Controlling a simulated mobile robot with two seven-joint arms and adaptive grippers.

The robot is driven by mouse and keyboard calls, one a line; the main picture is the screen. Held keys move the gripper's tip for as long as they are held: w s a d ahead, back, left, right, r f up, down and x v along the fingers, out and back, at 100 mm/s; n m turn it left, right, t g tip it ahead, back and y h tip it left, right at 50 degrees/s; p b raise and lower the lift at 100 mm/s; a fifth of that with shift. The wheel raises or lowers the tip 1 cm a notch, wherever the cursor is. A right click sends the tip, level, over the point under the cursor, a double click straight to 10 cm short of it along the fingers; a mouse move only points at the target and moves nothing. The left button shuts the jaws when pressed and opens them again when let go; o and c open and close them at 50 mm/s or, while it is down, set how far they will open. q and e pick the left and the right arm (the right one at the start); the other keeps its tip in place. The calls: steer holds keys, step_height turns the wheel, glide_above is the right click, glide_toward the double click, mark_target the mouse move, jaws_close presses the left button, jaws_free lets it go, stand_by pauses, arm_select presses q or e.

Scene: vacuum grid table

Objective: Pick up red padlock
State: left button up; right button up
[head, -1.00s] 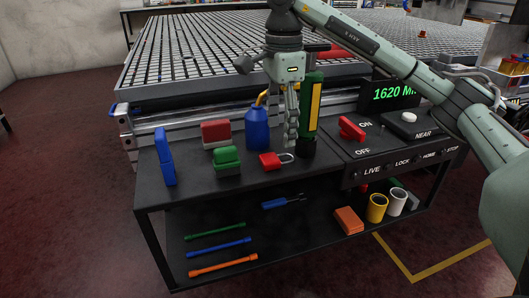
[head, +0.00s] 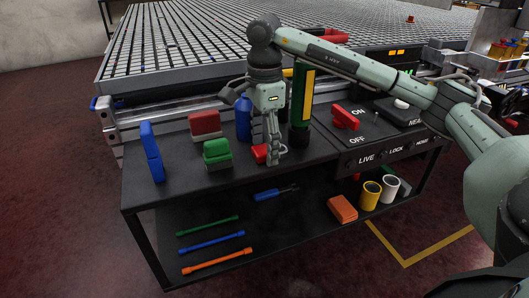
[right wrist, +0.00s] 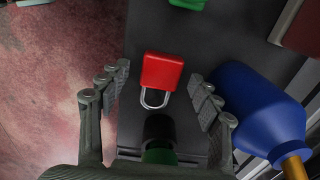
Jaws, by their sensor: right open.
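The red padlock (head: 260,154) lies on the black top shelf of the bench, partly hidden behind my right gripper in the head view. In the right wrist view the padlock (right wrist: 161,72) shows whole, its silver shackle pointing toward the bottom of the picture. My right gripper (head: 272,158) points down at the padlock. In the wrist view its open fingers (right wrist: 162,98) stand one to each side of the padlock, apart from it. Nothing is held. My left gripper is not in view.
A blue bottle (right wrist: 250,105) stands close beside the right finger in the wrist view. A green-and-yellow cylinder (head: 302,105) stands right of the gripper. A green block (head: 217,152) and a red block (head: 205,124) sit to the left. A red switch handle (head: 345,118) is at right.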

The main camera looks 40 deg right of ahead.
steer(key=shift+c, duration=0.4)
steer(key=c, duration=1.2)
steer(key=shift+c, duration=0.4)
steer(key=shift+r, duration=0.2)
